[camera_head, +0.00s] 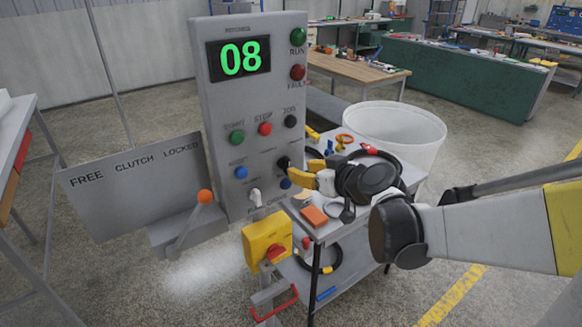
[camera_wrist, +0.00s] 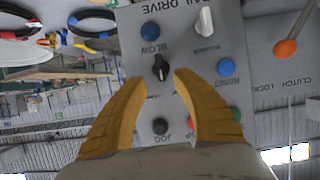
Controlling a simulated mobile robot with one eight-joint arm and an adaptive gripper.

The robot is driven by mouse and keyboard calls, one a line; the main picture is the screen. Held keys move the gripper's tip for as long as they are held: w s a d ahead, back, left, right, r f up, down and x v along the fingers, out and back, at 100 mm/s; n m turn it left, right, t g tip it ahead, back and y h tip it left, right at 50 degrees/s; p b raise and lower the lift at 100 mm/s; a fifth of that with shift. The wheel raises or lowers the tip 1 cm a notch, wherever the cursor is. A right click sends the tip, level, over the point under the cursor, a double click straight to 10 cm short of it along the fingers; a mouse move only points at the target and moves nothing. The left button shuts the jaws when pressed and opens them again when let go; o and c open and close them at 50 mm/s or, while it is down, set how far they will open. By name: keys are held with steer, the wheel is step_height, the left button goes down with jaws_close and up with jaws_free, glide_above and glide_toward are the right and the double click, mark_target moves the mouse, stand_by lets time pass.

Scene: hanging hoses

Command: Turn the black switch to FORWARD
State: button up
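The black switch (camera_head: 284,163) is a small black knob on the front of the grey control panel (camera_head: 230,100). In the wrist view, which looks upside down, the black switch (camera_wrist: 160,68) shows a pale mark and small lettering too blurred to read. My gripper (camera_head: 292,172) has yellow fingers and reaches the panel from the right. In the wrist view my gripper (camera_wrist: 159,77) is open, with one fingertip on each side of the switch and gaps between. I cannot tell whether the tips reach past the knob.
Close by are a blue button (camera_head: 241,172), a white switch (camera_head: 255,197) and a black JOG button (camera_head: 291,121). An orange-knobbed lever (camera_head: 205,197) stands left. A yellow box with a red knob (camera_head: 267,243) is below. A cart (camera_head: 340,235) stands right under my arm.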

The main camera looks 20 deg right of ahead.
mark_target(289, 165)
steer(key=v, duration=0.4)
steer(key=p+x, duration=0.2)
steer(key=x, duration=0.3)
steer(key=p+x, duration=0.2)
steer(key=x, duration=0.4)
steer(key=shift+w+a+r+p, duration=0.1)
steer(key=shift+w+a+p, duration=0.05)
steer(key=shift+w+p, duration=0.2)
jaws_close()
